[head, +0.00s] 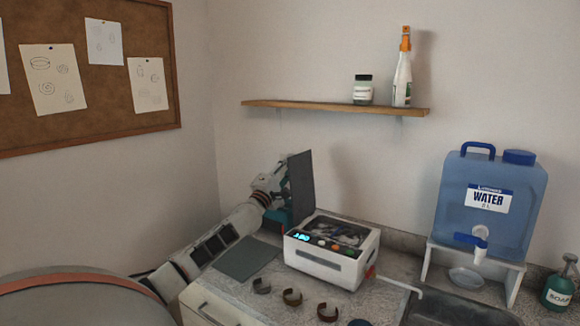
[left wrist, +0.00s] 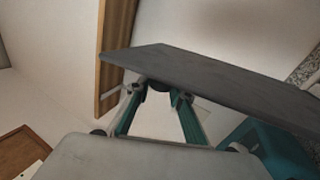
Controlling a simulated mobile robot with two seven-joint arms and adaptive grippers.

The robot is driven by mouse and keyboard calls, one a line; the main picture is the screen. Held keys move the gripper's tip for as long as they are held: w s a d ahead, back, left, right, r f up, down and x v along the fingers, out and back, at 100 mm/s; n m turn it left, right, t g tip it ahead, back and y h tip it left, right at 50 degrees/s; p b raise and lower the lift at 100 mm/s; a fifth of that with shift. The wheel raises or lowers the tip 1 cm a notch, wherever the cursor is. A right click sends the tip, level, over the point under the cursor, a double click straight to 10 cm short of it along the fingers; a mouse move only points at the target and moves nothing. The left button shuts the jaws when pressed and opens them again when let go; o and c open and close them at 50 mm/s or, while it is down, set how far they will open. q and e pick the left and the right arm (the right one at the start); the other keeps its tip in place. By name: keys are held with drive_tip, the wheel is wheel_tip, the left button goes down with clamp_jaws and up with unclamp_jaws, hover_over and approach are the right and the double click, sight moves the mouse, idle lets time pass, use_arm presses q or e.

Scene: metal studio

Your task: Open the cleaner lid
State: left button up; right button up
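The cleaner (head: 325,262) is a white box with a lit blue display and coloured buttons, on the counter. Its dark grey lid (head: 301,187) stands raised, about upright, at the box's left side, and metal parts show in the open tub. My left gripper (head: 275,203) is at the left side of the lid, partly hidden behind it. In the left wrist view the lid (left wrist: 215,85) spans the picture above the teal fingers of my left gripper (left wrist: 160,92). The fingertips are close to or touching the lid, and their gap is partly hidden. My right gripper is out of view.
A grey mat (head: 246,259) lies left of the cleaner. A blue water container (head: 490,215) on a white stand and a soap bottle (head: 560,287) are right, beside a dark sink (head: 455,308). A shelf (head: 330,107) hangs above.

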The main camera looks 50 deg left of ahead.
use_arm(q)
drive_tip(key=o, duration=0.4)
drive_tip(key=shift+s+d+f, duration=0.2)
drive_tip(key=shift+s+f, duration=0.05)
drive_tip(key=shift+s, duration=0.1)
drive_tip(key=v, duration=1.1)
drive_tip(key=shift+s+r, duration=0.1)
